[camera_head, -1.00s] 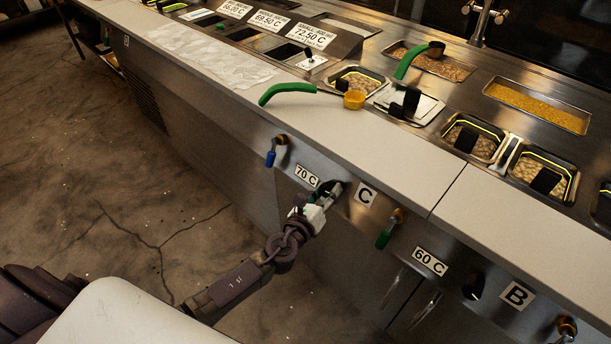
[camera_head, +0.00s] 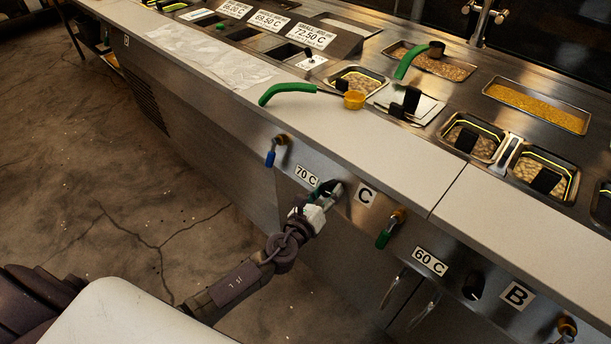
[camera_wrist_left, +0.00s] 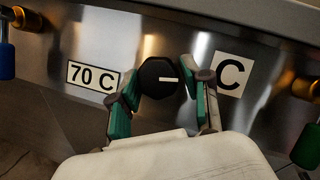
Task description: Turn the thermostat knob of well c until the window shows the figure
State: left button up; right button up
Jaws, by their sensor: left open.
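The black knob of well C (camera_wrist_left: 158,78) is on the steel front panel between a "70 C" plate (camera_wrist_left: 92,77) and a "C" plate (camera_wrist_left: 233,73). My left gripper (camera_wrist_left: 164,84) is open, with one green-padded finger on each side of the knob; firm contact cannot be told. In the head view my left gripper (camera_head: 328,192) is at the panel and largely hides the knob. The "70 C" plate (camera_head: 306,175) and "C" plate (camera_head: 365,194) show there too. A display above reads "72.50 C" (camera_head: 310,36). My right gripper is not in view.
A blue-handled valve (camera_head: 271,157) is left of the knob and a green-handled valve (camera_head: 385,238) is right of it. Further right are a "60 C" plate (camera_head: 430,262) and a "B" plate (camera_head: 516,295). A green-handled ladle (camera_head: 290,90) lies on the counter above.

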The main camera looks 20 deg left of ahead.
pick_arm(q)
jog(key=shift+s+a+r+p, duration=0.2)
jog(key=shift+s+r+p, duration=0.1)
jog(key=shift+s, duration=0.2)
jog(key=shift+s+a+r+p, duration=0.15)
jog(key=shift+s+r, duration=0.15)
jog(key=shift+s, duration=0.2)
jog(key=shift+s+a+r+p, duration=0.15)
jog(key=shift+s+a+r, duration=0.1)
jog(key=shift+s, duration=0.25)
jog(key=shift+s+a+r+p, duration=0.15)
jog(key=shift+s+r+p, duration=0.05)
jog(key=shift+s, duration=0.3)
jog(key=shift+s+a+r+p, duration=0.15)
jog(key=shift+s+a+r, duration=0.1)
jog(key=shift+s, duration=0.25)
jog(key=o, duration=0.3)
